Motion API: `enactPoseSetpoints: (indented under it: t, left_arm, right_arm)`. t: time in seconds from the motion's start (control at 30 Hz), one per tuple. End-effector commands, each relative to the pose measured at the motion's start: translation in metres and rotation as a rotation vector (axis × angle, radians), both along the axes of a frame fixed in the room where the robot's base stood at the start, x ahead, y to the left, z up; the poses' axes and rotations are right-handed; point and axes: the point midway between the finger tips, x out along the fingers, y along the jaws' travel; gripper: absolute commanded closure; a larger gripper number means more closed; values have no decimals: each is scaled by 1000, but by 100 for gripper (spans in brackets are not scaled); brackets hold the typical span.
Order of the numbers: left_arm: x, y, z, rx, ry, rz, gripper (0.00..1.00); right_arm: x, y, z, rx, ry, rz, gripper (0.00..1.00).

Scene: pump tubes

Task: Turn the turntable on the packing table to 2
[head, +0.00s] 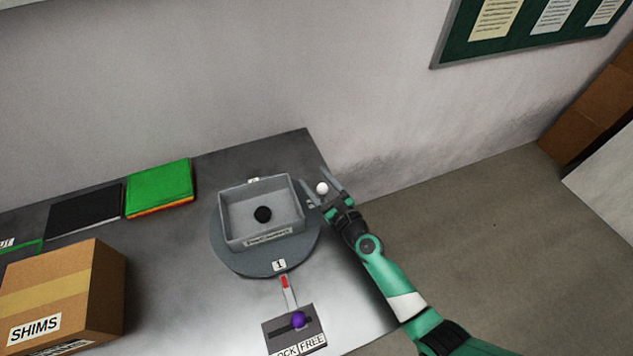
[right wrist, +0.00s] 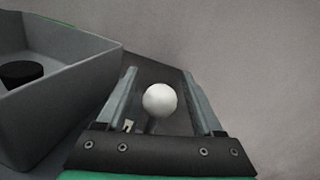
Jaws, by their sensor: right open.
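The round grey turntable (head: 237,262) lies on the packing table (head: 180,276), with a grey open tray (head: 236,225) on top. A label "1" (head: 279,265) on its front edge faces a red mark (head: 284,282). A white ball knob (head: 321,188) stands at the turntable's right edge. My right gripper (head: 327,185) is open around the knob; in the right wrist view the white knob (right wrist: 160,100) sits between the two fingers, with gaps on both sides. A lever with a purple knob (head: 298,320) is on a plate marked "LOCK" and "FREE", in its right half. My left gripper is out of view.
A cardboard box labelled "SHIMS" (head: 62,290) stands at the front left. A black folder (head: 84,212) and a green stack (head: 160,187) lie along the back. A black round piece (head: 263,214) is in the tray. The table's right edge is close to my right arm.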

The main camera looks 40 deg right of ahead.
Motion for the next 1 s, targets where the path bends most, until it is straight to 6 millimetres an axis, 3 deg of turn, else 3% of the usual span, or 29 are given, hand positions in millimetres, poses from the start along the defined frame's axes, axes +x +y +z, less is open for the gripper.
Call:
enactPoseSetpoints:
  t: [0.13,0.5,1.0]
  left_arm:
    - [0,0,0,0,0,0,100]
    - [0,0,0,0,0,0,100]
    - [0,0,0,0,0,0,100]
  right_arm:
    - [0,0,0,0,0,0,31]
    - [0,0,0,0,0,0,98]
    - [0,0,0,0,0,0,100]
